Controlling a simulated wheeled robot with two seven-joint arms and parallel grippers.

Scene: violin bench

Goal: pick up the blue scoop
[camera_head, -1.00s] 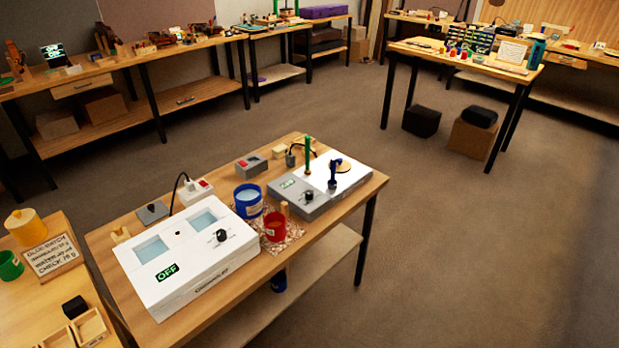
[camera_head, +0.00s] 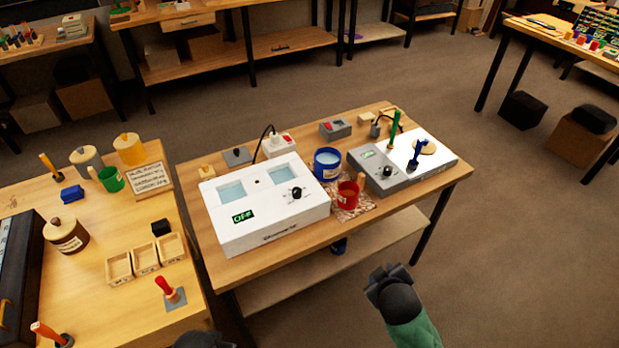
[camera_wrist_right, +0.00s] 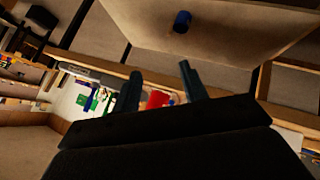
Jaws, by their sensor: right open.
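An upright blue tool (camera_head: 414,155), seemingly the blue scoop, stands on the grey-and-white device (camera_head: 440,158) at the right of the middle bench. Its lower end is too small to make out. My right gripper (camera_head: 384,272) is in front of the bench's front edge, apart from the tool. In the right wrist view its two fingers (camera_wrist_right: 160,80) are spread with nothing gripped. A dark part at the bottom edge of the head view may belong to my left arm; no left fingers can be made out.
A red pot (camera_head: 348,194) and a blue pot (camera_head: 327,163) stand left of the device, beside a white bath unit (camera_head: 262,208). A green rod (camera_head: 393,132) stands behind the tool. A blue cylinder (camera_wrist_right: 182,21) is on the lower shelf.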

